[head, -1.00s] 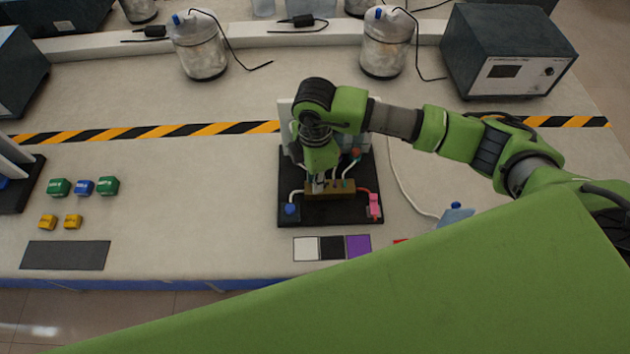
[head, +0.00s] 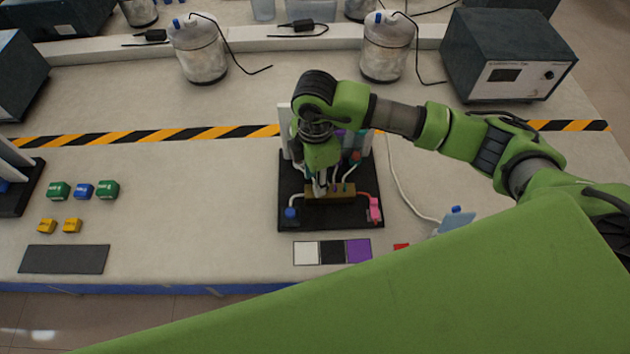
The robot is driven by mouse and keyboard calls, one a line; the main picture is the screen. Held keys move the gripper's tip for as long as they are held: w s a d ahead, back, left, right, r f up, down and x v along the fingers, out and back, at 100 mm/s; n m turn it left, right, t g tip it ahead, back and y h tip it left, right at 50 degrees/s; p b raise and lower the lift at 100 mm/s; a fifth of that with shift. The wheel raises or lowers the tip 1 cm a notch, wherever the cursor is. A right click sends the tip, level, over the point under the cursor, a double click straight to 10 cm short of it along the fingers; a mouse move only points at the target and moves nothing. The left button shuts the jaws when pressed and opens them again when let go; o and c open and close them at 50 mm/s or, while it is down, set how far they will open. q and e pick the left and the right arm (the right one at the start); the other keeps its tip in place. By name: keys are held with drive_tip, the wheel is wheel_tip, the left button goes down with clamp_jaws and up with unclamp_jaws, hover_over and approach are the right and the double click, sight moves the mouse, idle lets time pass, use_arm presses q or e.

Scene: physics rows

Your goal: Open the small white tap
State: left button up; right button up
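A black board (head: 345,215) in the middle of the bench carries a small brass-coloured block (head: 343,192) with pipes and tiny coloured handles. A blue part (head: 291,213) is at its left and a pink part (head: 375,209) at its right. My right gripper (head: 320,190) points down at the left part of the brass block. Its fingers are small and partly covered by the wrist, so I cannot tell how far apart they are or whether they touch anything. I cannot make out the small white tap; it may be hidden by the gripper. My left gripper is not in view.
White, black and purple squares (head: 332,251) lie in front of the board. Green, blue and yellow small blocks (head: 83,190) lie at the left. Two glass jars (head: 387,50) and a dark instrument box (head: 508,60) stand behind. My large green arm link covers the lower right.

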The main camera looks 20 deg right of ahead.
wheel_tip(320, 180, up, 10)
idle(0.3)
drive_tip(key=shift+f, duration=0.1)
